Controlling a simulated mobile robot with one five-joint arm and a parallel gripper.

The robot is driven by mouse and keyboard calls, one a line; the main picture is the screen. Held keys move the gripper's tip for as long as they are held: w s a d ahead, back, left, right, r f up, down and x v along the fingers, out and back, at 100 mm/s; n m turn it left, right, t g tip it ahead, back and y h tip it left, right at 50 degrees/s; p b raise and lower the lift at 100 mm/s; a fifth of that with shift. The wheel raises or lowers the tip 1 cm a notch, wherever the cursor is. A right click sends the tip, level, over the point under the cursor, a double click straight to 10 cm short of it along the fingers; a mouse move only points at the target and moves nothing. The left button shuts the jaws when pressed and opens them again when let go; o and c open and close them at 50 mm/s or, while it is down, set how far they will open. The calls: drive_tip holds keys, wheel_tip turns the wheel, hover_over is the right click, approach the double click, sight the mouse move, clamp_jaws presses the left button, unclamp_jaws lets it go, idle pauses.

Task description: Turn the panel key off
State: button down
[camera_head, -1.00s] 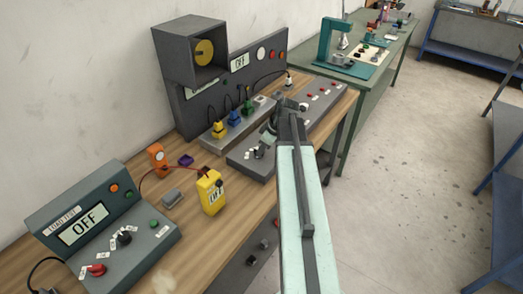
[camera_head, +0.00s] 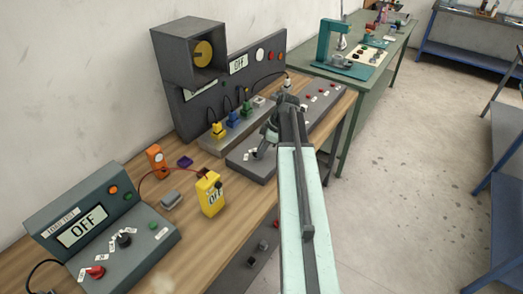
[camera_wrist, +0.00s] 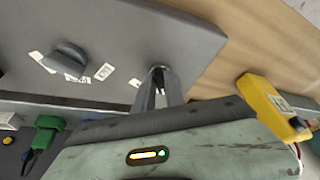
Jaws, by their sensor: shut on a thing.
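The grey sloped control panel (camera_head: 236,156) lies on the wooden bench under my arm. My gripper (camera_head: 260,153) reaches down to its near left part. A dark round knob (camera_wrist: 68,57) with white labels sits apart from the fingers on the same panel.
A yellow meter (camera_head: 210,194) and an orange device (camera_head: 155,159) stand on the bench, joined by a red lead. A load test console (camera_head: 140,246) is at lower left. Coloured plugs with cables (camera_head: 233,119) stand behind the panel. Open floor lies right.

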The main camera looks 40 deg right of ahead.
drive_tip(key=c, duration=1.4)
unclamp_jaws()
drive_tip(key=shift+r, duration=0.15)
drive_tip(key=p+v, duration=0.7)
drive_tip(key=shift+r, duration=0.25)
drive_tip(key=shift+d, duration=0.15)
drive_tip(key=shift+s, duration=0.1)
